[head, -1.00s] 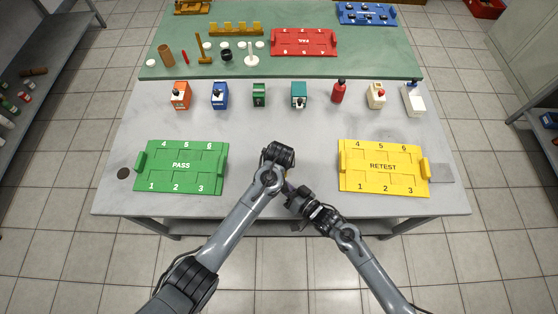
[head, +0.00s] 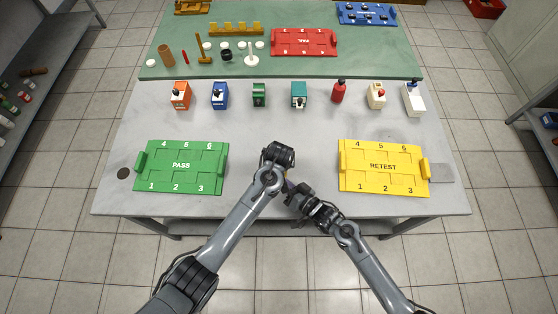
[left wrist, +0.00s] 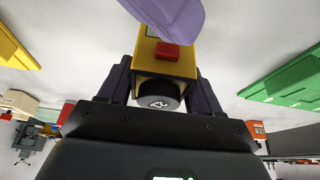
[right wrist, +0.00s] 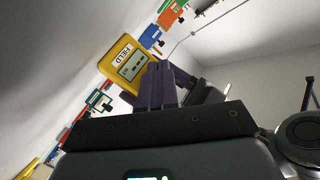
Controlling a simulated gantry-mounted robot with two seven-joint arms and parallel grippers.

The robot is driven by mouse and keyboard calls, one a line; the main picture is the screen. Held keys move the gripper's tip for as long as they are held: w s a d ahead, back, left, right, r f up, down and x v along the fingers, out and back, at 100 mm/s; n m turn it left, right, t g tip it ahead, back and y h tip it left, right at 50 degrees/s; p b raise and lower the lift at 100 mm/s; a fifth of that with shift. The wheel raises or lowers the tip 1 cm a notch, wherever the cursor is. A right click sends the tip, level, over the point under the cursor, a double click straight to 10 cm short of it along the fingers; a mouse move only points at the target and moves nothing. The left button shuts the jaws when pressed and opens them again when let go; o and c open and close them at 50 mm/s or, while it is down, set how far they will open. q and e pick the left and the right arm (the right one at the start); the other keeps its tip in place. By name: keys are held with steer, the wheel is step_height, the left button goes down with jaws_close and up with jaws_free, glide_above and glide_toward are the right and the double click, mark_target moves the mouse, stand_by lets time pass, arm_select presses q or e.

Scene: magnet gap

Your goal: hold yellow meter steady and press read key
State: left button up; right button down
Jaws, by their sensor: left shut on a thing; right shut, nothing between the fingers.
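The yellow meter (left wrist: 150,62) is between the fingers of my left gripper (left wrist: 162,75), which is shut on it. In the left wrist view it has a red key (left wrist: 167,51) and a black round knob (left wrist: 158,96). The right wrist view shows the meter's face (right wrist: 124,58) with a FIELD label and a small screen with dark marks. My right gripper (right wrist: 157,68) is shut and empty, its fingertips close beside the meter near the red key; I cannot tell if they touch. In the head view my arms hide nearly all of the meter.
The green PASS tray (head: 181,177) lies left of my grippers and the yellow RETEST tray (head: 383,178) right. A row of small devices, including a blue one (head: 219,97) and a teal one (head: 299,97), stands behind. The bench between the trays and this row is clear.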

arm_select(q)
steer(key=shift+f, duration=0.1)
arm_select(e)
steer(key=shift+w, duration=0.35)
steer(key=shift+s, duration=0.8)
steer(key=shift+s, duration=3)
arm_select(q)
steer(key=o, duration=1.2)
steer(key=shift+s, duration=0.1)
steer(key=shift+o, duration=0.3)
